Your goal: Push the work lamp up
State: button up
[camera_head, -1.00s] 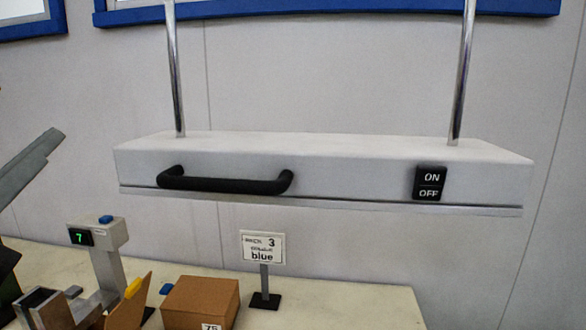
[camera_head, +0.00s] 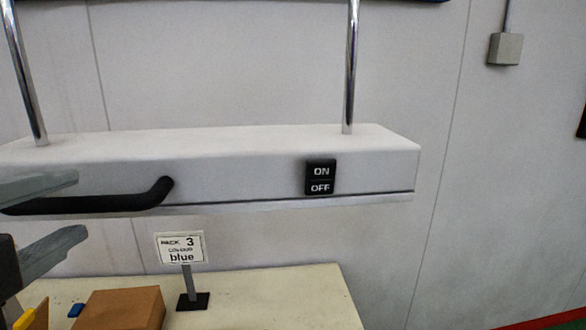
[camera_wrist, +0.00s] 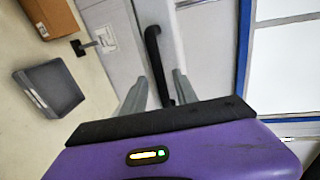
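The work lamp (camera_head: 240,165) is a long white bar hanging level on two chrome rods above the bench. Its black handle (camera_head: 140,201) is on the front face at the left, and an ON/OFF switch (camera_head: 320,177) is at the right. My gripper (camera_head: 80,208) is open at the left of the head view, one finger above the handle's height and one below. The wrist view shows the handle (camera_wrist: 153,48) running between the two open fingers of my gripper (camera_wrist: 160,80). I cannot tell whether either finger touches it.
Below the lamp is a pale bench (camera_head: 270,295) with a sign reading "PACK 3 blue" (camera_head: 180,248) and a brown box (camera_head: 120,308). The wrist view shows a grey tray (camera_wrist: 50,88). A grey wall box (camera_head: 505,48) is at the upper right.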

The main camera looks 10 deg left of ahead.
jog(key=shift+x, duration=1.35)
grip_shut()
dwell(0.4)
